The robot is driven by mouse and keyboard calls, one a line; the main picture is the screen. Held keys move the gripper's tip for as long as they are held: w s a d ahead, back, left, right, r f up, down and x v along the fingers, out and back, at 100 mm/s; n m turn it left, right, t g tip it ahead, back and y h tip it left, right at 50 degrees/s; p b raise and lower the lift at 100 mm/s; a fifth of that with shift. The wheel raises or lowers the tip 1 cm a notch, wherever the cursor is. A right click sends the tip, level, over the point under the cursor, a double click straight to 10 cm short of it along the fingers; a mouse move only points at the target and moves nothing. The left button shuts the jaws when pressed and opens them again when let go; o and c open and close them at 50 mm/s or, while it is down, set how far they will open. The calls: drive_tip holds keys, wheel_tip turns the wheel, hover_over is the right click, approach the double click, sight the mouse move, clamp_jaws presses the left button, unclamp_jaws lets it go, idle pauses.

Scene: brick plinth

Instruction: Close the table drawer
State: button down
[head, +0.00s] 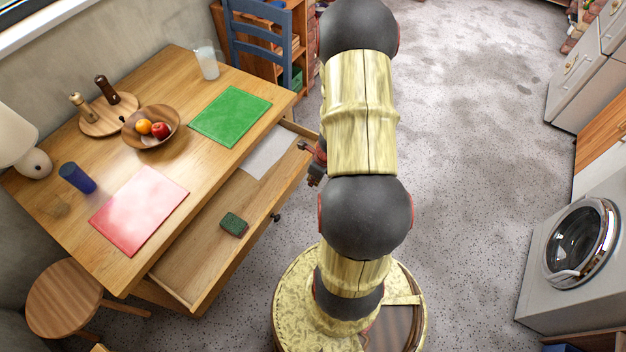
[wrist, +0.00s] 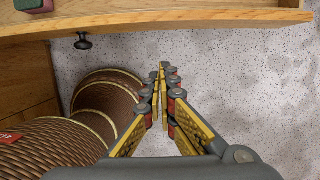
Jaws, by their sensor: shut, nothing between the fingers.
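The wooden table (head: 60,205) has its drawer (head: 185,250) pulled well out toward the right. A dark round knob (head: 276,217) sits on the drawer front; it also shows in the wrist view (wrist: 83,42). My gripper (head: 303,147) is by the far end of the drawer front, partly hidden by my arm. In the wrist view my gripper (wrist: 163,68) is shut and empty, its fingertips pointing toward the drawer front (wrist: 190,20), to the right of the knob. I cannot tell whether they touch it.
A green and dark sponge (head: 234,225) and a pale sheet (head: 268,152) lie in the drawer. The tabletop holds a fruit bowl (head: 150,140), a green mat (head: 230,116) and a red mat (head: 138,210). A blue chair (head: 262,45) stands beyond.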

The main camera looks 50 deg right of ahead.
drive_tip(key=w+f+b, duration=0.2)
drive_tip(key=w+f, duration=0.3)
drive_tip(key=shift+w+a, duration=0.15)
drive_tip(key=shift+w, duration=0.1)
idle(0.3)
